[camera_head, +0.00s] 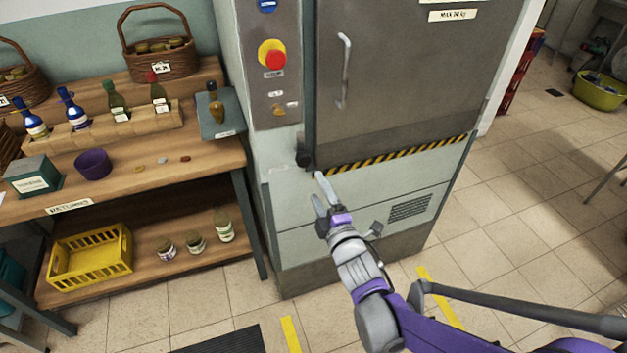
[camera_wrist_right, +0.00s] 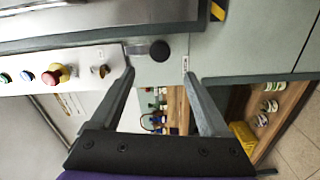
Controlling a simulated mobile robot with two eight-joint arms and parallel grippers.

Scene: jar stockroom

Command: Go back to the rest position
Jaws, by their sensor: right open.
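My right gripper (camera_head: 320,192) is in the middle of the head view, in front of the lower part of a grey steel cabinet (camera_head: 395,80). Its fingers are apart with nothing between them. In the right wrist view the two open fingers (camera_wrist_right: 158,92) point toward the cabinet front, with a dark round knob (camera_wrist_right: 160,50) just beyond the gap. I cannot tell whether the fingertips touch the cabinet. My left gripper is in neither view.
Left of the cabinet stands a wooden shelf (camera_head: 215,155) with baskets, bottles and a purple bowl (camera_head: 93,164). Its lower board holds a yellow crate (camera_head: 90,259) and several jars. The cabinet has a door handle (camera_head: 343,70) and a red button (camera_head: 275,58). Tiled floor lies open at right.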

